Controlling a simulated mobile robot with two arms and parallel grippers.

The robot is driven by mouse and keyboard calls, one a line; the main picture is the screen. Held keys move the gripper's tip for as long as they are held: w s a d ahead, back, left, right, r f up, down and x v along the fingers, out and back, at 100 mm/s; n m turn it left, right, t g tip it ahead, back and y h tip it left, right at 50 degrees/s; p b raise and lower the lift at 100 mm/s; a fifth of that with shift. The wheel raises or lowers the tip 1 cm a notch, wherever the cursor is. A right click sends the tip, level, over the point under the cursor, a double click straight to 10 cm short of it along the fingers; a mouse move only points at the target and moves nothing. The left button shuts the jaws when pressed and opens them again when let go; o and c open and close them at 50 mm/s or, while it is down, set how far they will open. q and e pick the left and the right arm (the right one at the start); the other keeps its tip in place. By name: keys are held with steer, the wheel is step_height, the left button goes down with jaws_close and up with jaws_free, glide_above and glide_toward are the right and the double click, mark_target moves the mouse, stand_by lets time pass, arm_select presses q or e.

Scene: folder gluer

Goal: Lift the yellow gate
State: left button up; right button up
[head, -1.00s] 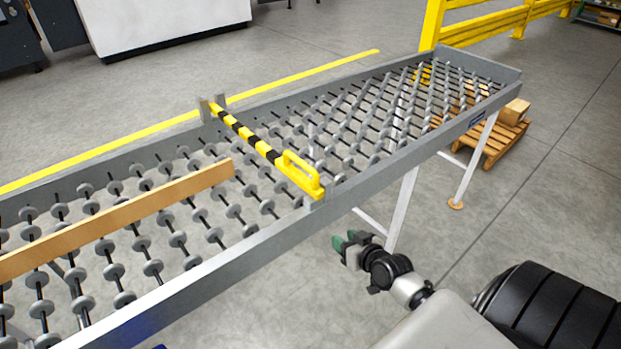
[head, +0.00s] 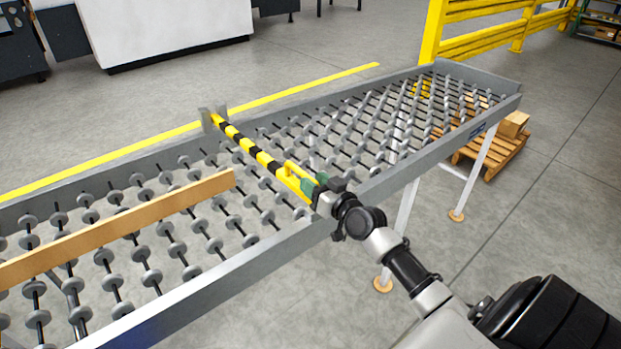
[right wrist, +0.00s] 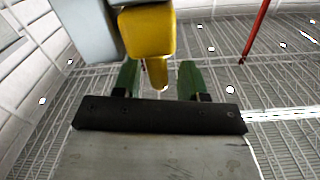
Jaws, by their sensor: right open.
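The yellow gate (head: 248,146) is a yellow and black striped bar lying level across the roller conveyor, with a yellow loop handle (head: 291,170) at its near end. My right gripper (head: 313,188) is at the near rail, right beside that handle. In the right wrist view the gate's yellow end (right wrist: 147,32) is close in front of my right gripper (right wrist: 158,80). Its green fingers are apart, and a narrow yellow part shows in line with the gap between them. I cannot tell whether they touch it. My left gripper is not in view.
The conveyor (head: 245,268) has grey side rails and skate wheels. A long tan board (head: 120,225) lies along its left part. A wooden pallet with a cardboard box (head: 513,124) stands beyond the right end, near a yellow guard rail (head: 480,30).

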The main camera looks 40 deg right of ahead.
steer(key=shift+w+a, duration=0.1)
steer(key=shift+w, duration=0.8)
jaws_close()
